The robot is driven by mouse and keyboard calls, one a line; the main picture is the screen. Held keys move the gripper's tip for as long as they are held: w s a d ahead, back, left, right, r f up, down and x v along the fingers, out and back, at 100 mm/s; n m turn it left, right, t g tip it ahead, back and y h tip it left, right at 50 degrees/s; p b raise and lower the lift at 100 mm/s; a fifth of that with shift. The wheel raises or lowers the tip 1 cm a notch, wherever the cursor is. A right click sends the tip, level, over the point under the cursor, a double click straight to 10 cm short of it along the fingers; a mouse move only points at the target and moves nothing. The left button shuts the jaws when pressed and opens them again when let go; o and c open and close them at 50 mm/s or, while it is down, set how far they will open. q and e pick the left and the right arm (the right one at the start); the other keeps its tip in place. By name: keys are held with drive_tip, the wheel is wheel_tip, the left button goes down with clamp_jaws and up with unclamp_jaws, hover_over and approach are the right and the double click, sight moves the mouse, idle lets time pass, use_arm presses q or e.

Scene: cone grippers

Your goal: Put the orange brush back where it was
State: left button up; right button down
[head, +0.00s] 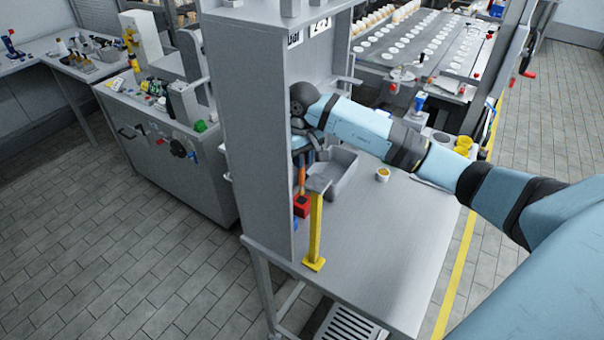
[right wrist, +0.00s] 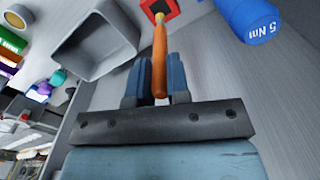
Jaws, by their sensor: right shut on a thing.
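The orange brush (right wrist: 160,62) is held between the two blue fingers of my right gripper (right wrist: 156,88) in the right wrist view. Its orange handle (head: 301,177) hangs roughly upright in the head view. My right gripper (head: 304,150) is shut on it, close to the tall grey panel. A red square holder (right wrist: 159,9) with a dark opening lies at the brush's far end, and it also shows below the handle in the head view (head: 302,206). The yellowish tip overlaps the opening; I cannot tell whether it is inside. My left gripper is not in view.
A grey bin (head: 339,174) stands right of the brush, and a yellow post (head: 315,235) stands in front. A blue "5 Nm" tool (right wrist: 248,20) is beside the holder. A small cup (head: 382,175) stands on the table (head: 375,260), whose front is clear.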

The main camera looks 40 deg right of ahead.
sight(302, 176)
wheel_tip(302, 176, down, 6)
drive_tip(key=shift+r+p, duration=0.1)
drive_tip(key=shift+p, duration=0.35)
drive_tip(key=shift+f, duration=0.35)
drive_tip(key=c, duration=1.1)
unclamp_jaws()
